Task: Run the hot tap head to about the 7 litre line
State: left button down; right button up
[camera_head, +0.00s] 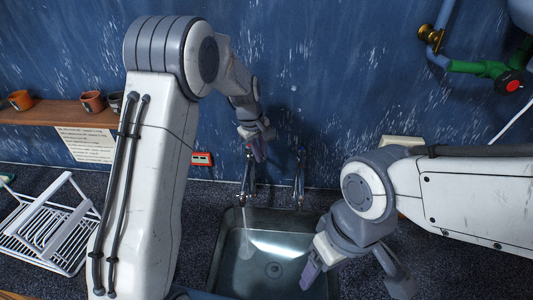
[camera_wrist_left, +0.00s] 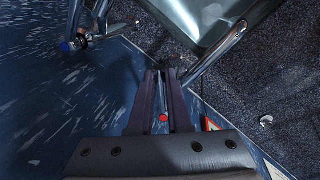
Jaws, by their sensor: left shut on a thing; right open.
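The hot tap (camera_head: 247,182) stands at the left behind the steel sink (camera_head: 215,262); the cold tap (camera_head: 299,178) stands to its right. My left gripper (camera_head: 259,152) is shut at the top of the hot tap. In the left wrist view, a red dot (camera_wrist_left: 163,118) shows between its fingers (camera_wrist_left: 160,78), and the tap head is mostly hidden. The cold tap's blue mark (camera_wrist_left: 65,47) shows there too. A pale streak (camera_head: 249,242) below the hot spout looks like running water. I cannot read a litre line or water level. My right gripper (camera_head: 350,277) is open and empty over the sink's right edge.
A white dish rack (camera_head: 45,228) stands on the dark counter at left. A red-and-white box (camera_head: 202,159) is on the wall. Pipes with a red valve (camera_head: 509,83) run at upper right.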

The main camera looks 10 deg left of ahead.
pick_arm(q)
jog(key=shift+w+r, duration=0.1)
jog(key=shift+w, duration=0.1)
jog(key=c, duration=0.9)
grip_release()
jog(key=shift+o, duration=0.2)
jog(key=shift+s, duration=0.1)
jog(key=shift+r, duration=0.35)
notch_tip(320, 180, up, 10)
jog(key=s+a+b, duration=0.1)
jog(key=b, duration=0.2)
jog(key=shift+s+a+f, duration=0.15)
jog(key=shift+s+f, duration=0.1)
jog(key=shift+s, duration=0.05)
